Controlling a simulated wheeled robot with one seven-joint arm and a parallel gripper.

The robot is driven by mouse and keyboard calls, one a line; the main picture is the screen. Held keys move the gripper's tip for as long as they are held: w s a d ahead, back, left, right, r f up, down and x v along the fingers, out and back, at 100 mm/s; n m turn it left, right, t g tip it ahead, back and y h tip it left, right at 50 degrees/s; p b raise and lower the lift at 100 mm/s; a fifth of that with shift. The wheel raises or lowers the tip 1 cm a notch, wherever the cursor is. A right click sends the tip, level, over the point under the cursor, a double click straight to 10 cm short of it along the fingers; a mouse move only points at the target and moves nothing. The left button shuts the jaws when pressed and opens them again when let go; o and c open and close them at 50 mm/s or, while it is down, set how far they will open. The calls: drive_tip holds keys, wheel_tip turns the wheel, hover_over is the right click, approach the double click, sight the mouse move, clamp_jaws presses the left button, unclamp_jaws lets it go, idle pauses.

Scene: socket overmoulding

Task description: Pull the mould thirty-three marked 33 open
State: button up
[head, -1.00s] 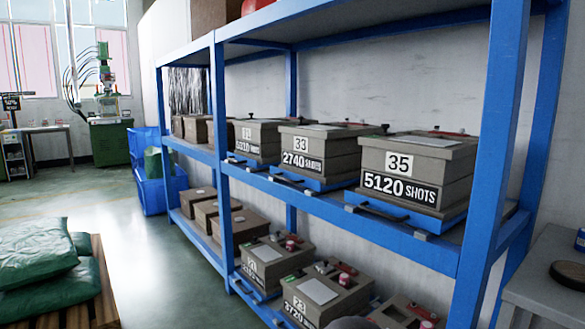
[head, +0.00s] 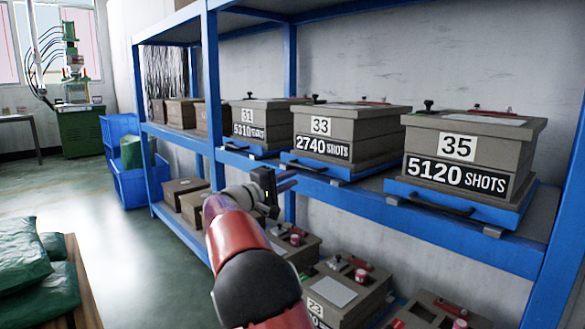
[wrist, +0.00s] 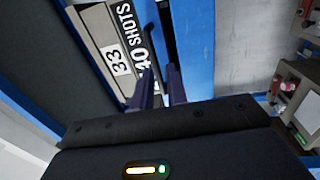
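Mould thirty-three (head: 310,127) is a grey-brown box marked 33 and 2740 SHOTS, lying closed on a blue sliding tray (head: 325,170) on the middle shelf. A dark pull handle (head: 305,166) runs along the tray's front. My gripper (head: 288,180) is just in front of and slightly below that handle. In the wrist view, the two dark purple fingers (wrist: 161,85) are apart, with a narrow gap between them. The handle also shows in the wrist view (wrist: 150,35), reaching toward the gap; whether it lies between the fingers is unclear. The label 33 is sideways there.
Mould 31 (head: 262,118) stands left of it and mould 35 (head: 460,150) right, each on a blue tray. More moulds (head: 335,290) fill the lower shelf under my arm. A blue upright (head: 210,90) stands left. The aisle floor (head: 130,250) is clear.

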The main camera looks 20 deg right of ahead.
sight(301, 167)
drive_tip(key=shift+t+h, duration=0.4)
drive_tip(key=w+d, duration=0.1)
drive_tip(key=d, duration=0.1)
drive_tip(key=w+d+r, duration=0.1)
drive_tip(key=w+d, duration=0.1)
drive_tip(key=w+d+p, duration=0.1)
drive_tip(key=d, duration=0.1)
drive_tip(key=shift+w+r, duration=0.25)
drive_tip(key=shift+r, duration=0.15)
clamp_jaws()
